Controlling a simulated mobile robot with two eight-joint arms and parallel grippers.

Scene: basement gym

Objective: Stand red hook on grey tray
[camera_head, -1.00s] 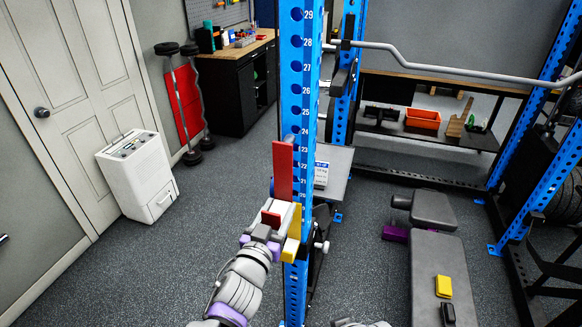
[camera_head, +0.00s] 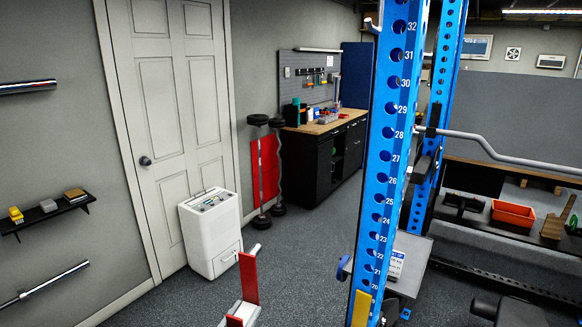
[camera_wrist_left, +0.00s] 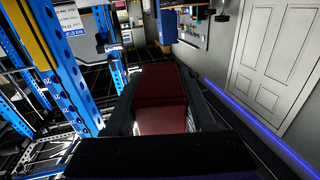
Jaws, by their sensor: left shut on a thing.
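The red hook (camera_head: 248,280) is at the bottom of the head view, upright, with a short grey peg at its top. My left gripper (camera_head: 240,317) is shut on its lower part, and most of the gripper is cut off by the frame's bottom edge. In the left wrist view the red hook (camera_wrist_left: 160,90) lies between the dark fingers of my left gripper (camera_wrist_left: 166,118). The grey tray (camera_head: 413,262) shows right of the blue upright, partly hidden by it, with a white labelled box (camera_head: 396,262) on it. My right gripper is out of view.
The numbered blue rack upright (camera_head: 388,130) stands between the hook and the tray, with a yellow piece (camera_head: 361,308) low on it. A white dehumidifier (camera_head: 210,230) stands by the door. A wall shelf (camera_head: 45,216) is at left. Floor between is open.

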